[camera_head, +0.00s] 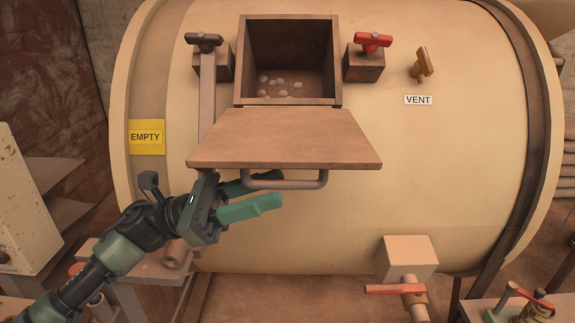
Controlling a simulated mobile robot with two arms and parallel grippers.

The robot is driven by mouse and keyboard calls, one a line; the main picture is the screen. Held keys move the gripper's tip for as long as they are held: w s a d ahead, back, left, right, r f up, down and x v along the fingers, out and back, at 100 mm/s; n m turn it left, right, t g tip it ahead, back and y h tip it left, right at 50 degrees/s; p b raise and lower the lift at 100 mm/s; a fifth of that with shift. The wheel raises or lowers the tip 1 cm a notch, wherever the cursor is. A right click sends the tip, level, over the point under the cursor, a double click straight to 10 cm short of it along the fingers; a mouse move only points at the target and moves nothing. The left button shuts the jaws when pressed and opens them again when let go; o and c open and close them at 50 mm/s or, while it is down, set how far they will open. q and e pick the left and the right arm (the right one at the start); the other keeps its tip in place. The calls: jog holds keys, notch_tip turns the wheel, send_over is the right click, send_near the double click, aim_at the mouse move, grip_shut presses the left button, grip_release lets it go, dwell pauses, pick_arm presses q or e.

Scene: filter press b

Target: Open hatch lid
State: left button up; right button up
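The hatch lid (285,138) is a flat reddish-brown plate on the front of the big cream drum. It stands open, folded outward and down from the lower edge of the square hatch opening (290,60). A bar handle (292,184) hangs at the lid's near edge. My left gripper (262,194) is at the left end of the handle, with its green fingers apart. One finger is beside the handle's left end and partly hidden by it; the other is below. I cannot tell whether they touch. My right gripper is not in view.
Several pale lumps lie inside the opening. A dark knob (204,41) and a red knob (373,41) flank it on blocks. A brass vent handle (422,65) sits further right. A red-handled valve (396,289) is at the lower right. The drum front between is clear.

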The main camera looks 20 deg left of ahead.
aim_at(277, 188)
pick_arm(q)
jog(key=p+x, duration=0.1)
jog(key=x, duration=0.1)
jog(key=shift+d+r, duration=0.25)
jog(key=shift+r, duration=0.05)
jog(key=shift+w+d, duration=0.1)
jog(key=shift+d, duration=0.4)
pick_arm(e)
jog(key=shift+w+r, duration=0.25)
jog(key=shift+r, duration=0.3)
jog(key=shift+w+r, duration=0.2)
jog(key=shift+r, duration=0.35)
pick_arm(q)
grip_shut()
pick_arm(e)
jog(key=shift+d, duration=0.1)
